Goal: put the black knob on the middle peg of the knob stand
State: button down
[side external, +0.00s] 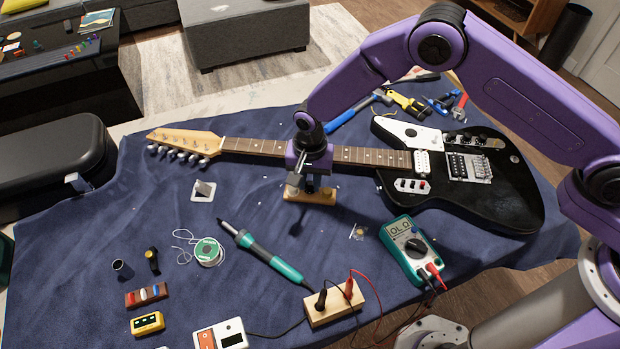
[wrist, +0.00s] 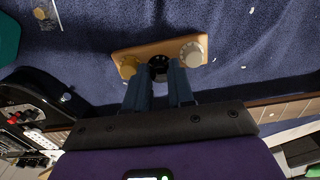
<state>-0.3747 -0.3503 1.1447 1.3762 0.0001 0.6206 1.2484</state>
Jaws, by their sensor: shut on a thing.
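The knob stand (side external: 322,197) is a small wooden block on the blue cloth, in front of the guitar neck; it also shows in the wrist view (wrist: 155,48). In the wrist view a gold knob (wrist: 129,67) is at its left end and a cream knob (wrist: 193,53) at its right end. The black knob (wrist: 158,65) is between them, held between the blue fingers of my gripper (wrist: 159,74). In the side view my gripper (side external: 310,184) points down over the stand's middle. The middle peg is hidden, and I cannot tell whether the knob touches it.
The black guitar (side external: 480,205) lies just behind the stand. A soldering iron (side external: 262,254), a solder spool (side external: 208,252), and a green multimeter (side external: 408,247) lie in front and to the sides. A small grey-white piece (side external: 203,190) stands left of the stand. Cloth around the stand is mostly clear.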

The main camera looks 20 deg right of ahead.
jog(key=shift+f, duration=0.5)
dwell(0.7)
jog(key=c, duration=0.8)
grip_release()
jog(key=shift+r, duration=0.1)
jog(key=shift+r, duration=2.95)
jog(key=shift+o, duration=0.4)
jog(key=shift+r, duration=0.45)
jog(key=shift+o, duration=0.9)
